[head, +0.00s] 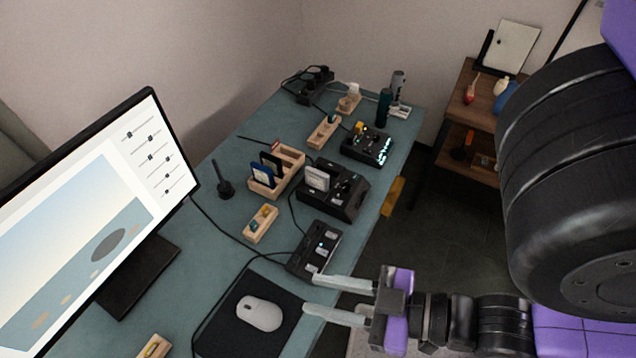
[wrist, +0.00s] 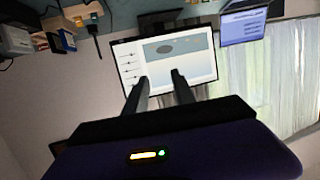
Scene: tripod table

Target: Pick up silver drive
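The silver drive (head: 317,178) appears to be the light grey block standing upright in a black dock (head: 345,196) on the desk. My gripper (head: 311,294) is open and empty, with its two pale fingers apart. It is near the desk's front edge, close to the mouse and well nearer the camera than the drive. The wrist view shows both fingers (wrist: 161,76) apart with nothing between them, pointing toward the monitor. I cannot make out the silver drive for sure in the wrist view.
A wooden holder (head: 290,158) with a blue and a dark drive stands just left of the dock. A black hub (head: 315,249), a mouse (head: 259,313) and a monitor (head: 150,160) are nearer. Another black device (head: 367,146) stands behind. Cables cross the desk.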

